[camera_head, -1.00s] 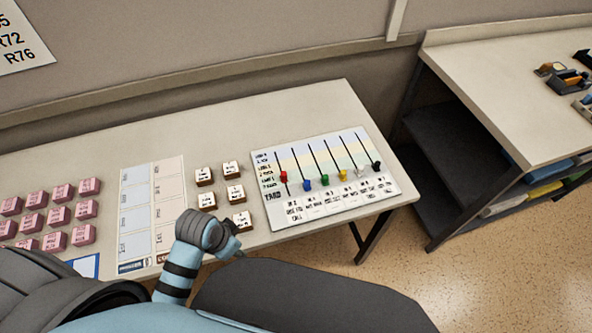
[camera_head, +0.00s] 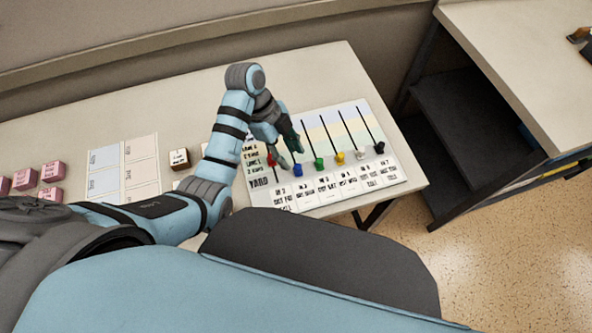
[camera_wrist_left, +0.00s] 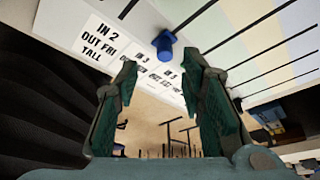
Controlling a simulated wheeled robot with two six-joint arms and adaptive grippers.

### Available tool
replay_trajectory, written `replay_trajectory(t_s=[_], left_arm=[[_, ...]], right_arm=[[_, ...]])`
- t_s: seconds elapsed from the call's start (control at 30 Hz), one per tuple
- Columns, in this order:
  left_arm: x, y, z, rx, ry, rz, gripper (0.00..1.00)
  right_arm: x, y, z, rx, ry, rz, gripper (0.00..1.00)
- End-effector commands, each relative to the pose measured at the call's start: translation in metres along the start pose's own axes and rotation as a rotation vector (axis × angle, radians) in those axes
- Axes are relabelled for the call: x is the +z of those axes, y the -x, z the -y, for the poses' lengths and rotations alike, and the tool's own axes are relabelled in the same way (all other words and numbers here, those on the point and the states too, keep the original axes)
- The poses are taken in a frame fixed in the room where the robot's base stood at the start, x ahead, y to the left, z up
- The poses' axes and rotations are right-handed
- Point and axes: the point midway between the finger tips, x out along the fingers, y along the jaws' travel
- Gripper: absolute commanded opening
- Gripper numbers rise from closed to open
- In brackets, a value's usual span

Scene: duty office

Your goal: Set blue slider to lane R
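The blue slider (camera_head: 298,170) is a small knob at the near end of its black slot on the white YARD board (camera_head: 396,176). It also shows in the left wrist view (camera_wrist_left: 164,44), just beyond my fingertips. My left gripper (camera_head: 290,148) is over the left part of the board, close to the blue slider. In the wrist view its two green-padded fingers (camera_wrist_left: 160,62) are spread apart with nothing between them. The row labels at the board's left edge are partly covered by my arm, and I cannot make out a lane R mark. My right gripper is not in view.
A red slider (camera_head: 271,159) is left of the blue one. Green (camera_head: 319,164), yellow (camera_head: 340,158), white and black (camera_head: 380,147) sliders stand to the right. Printed cards (camera_head: 325,187) line the board's near edge. Pink blocks (camera_head: 52,171) lie at the far left.

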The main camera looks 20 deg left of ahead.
Motion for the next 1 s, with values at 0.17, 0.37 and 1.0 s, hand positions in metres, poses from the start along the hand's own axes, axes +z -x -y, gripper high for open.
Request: replay_trajectory(t_s=[0.17, 0.37, 1.0], left_arm=[[-0.001, -0.041, 0.001, 0.001, -0.001, -0.001, 0.36], [-0.001, -0.054, 0.001, -0.001, -0.001, 0.001, 0.36], [-0.002, -0.054, 0.001, 0.0, -0.002, 0.002, 0.0]], right_arm=[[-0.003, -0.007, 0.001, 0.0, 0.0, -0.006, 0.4], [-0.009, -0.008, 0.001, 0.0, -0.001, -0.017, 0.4], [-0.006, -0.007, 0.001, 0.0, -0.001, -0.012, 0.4]])
